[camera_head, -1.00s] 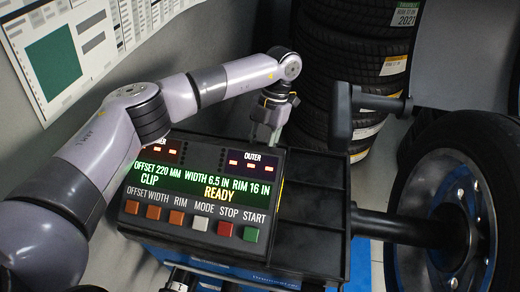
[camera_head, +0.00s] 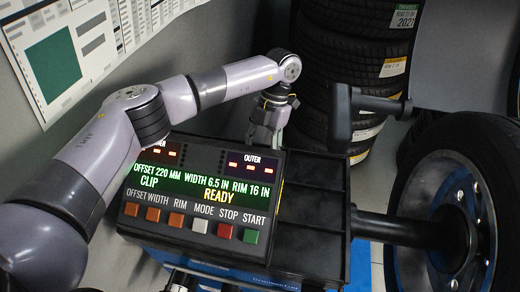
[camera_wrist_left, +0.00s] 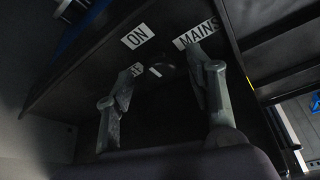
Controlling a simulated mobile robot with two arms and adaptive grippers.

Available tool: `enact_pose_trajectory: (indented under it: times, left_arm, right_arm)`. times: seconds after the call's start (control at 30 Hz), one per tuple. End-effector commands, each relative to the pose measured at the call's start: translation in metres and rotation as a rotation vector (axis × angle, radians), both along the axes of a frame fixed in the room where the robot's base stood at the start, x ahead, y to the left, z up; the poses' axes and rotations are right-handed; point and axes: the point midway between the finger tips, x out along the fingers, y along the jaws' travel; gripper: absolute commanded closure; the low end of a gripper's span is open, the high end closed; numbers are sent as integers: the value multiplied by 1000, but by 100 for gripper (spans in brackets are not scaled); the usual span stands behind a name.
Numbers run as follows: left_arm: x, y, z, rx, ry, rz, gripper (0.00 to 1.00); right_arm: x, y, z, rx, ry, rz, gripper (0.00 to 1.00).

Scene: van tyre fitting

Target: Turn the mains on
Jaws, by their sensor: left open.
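The mains switch (camera_wrist_left: 160,70) shows in the left wrist view as a small dark knob with a pale edge, on a dark panel. An ON label (camera_wrist_left: 138,36) is above it, a MAINS label (camera_wrist_left: 198,34) to its right and a partly hidden OFF label (camera_wrist_left: 136,70) to its left. My left gripper (camera_wrist_left: 164,66) is open, with its two fingers on either side of the switch. I cannot tell if they touch it. In the head view my left gripper (camera_head: 270,113) reaches down behind the console, its fingertips hidden.
The balancer console (camera_head: 205,195) has a lit display reading READY and a row of buttons. A wheel (camera_head: 455,205) is on the shaft at right. Stacked tyres (camera_head: 355,50) stand behind. A wall chart (camera_head: 60,60) hangs at upper left.

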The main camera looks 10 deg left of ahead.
Motion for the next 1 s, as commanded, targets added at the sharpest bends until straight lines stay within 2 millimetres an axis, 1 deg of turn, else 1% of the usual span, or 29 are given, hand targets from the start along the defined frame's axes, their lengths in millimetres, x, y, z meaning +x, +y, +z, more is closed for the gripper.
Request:
enact_pose_trajectory:
  times: [0.03,0.17,0.27,0.5,0.6,0.7,0.8,1.0]
  left_arm:
    - [1,0,1,0,0,0,50]
    - [5,-2,13,-1,-2,0,50]
    - [12,-5,29,-1,-4,0,50]
    - [30,-14,78,0,-3,1,50]
    - [36,-16,94,0,-2,1,50]
    - [40,-17,103,2,-2,0,50]
    - [42,-18,109,0,0,0,50]
    - [43,-18,111,0,0,0,50]
  right_arm:
    - [1,-3,0,-4,-1,1,60]
    - [0,-1,0,-2,0,0,60]
    - [0,0,0,0,0,0,60]
    - [0,1,0,1,0,-1,60]
    - [0,1,0,1,0,-1,60]
    - [0,1,0,1,0,-1,60]
    - [0,1,0,2,0,-1,60]
    - [0,2,0,2,0,-1,60]
